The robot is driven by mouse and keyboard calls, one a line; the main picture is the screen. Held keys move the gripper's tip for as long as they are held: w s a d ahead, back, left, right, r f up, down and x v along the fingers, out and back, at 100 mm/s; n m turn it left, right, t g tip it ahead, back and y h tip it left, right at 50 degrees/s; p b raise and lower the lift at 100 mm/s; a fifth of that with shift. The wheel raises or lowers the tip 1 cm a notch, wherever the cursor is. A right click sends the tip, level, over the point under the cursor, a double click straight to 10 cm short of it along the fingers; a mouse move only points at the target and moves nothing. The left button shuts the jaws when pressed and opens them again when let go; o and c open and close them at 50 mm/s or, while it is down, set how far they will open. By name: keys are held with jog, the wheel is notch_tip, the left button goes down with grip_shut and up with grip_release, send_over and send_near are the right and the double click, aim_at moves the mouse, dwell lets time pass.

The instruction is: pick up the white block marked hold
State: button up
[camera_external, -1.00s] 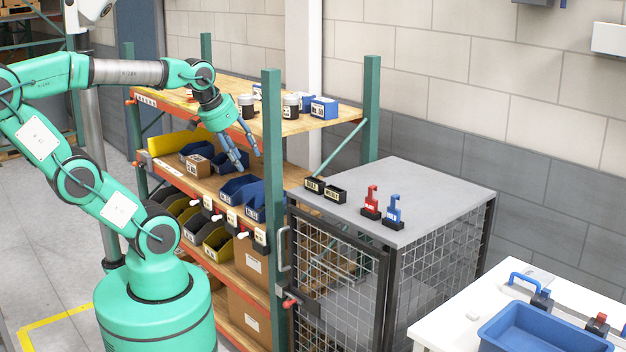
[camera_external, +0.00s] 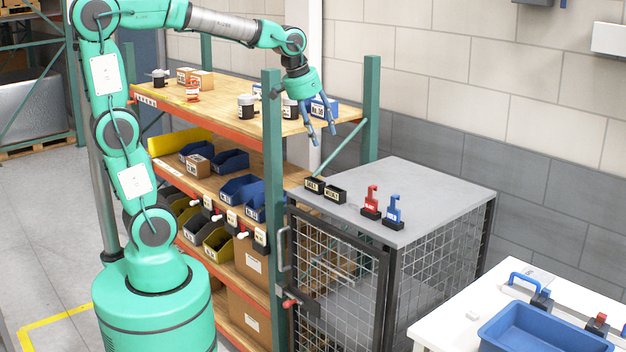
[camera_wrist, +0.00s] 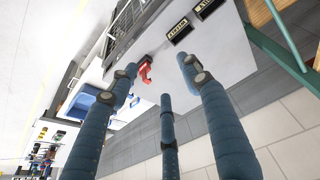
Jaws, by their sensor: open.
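My gripper (camera_external: 320,138) is open and empty, pointing down near the right end of the shelf's top board, far up and left of the block. Its blue fingers (camera_wrist: 160,75) stand spread in the wrist view with nothing between them.
The grey-topped cage (camera_external: 430,200) stands between my gripper and the white table (camera_external: 447,338). On it are two black labelled blocks (camera_external: 325,190), a red lock piece (camera_external: 371,202) and a blue one (camera_external: 394,211). The blue tray (camera_external: 545,330) fills the table's front.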

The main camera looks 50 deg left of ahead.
jog(key=w+d+f+g+p, duration=0.1)
jog(key=w+d+f, duration=0.2)
jog(key=w+d, duration=0.7)
jog(key=m+g+p, duration=0.1)
jog(key=g+p, duration=0.2)
jog(key=p, duration=0.2)
send_over(475, 313)
notch_tip(475, 313, down, 31)
jog(key=shift+w+y, duration=0.15)
jog(key=shift+y, duration=0.25)
notch_tip(475, 313, down, 8)
jog(key=shift+f, duration=0.3)
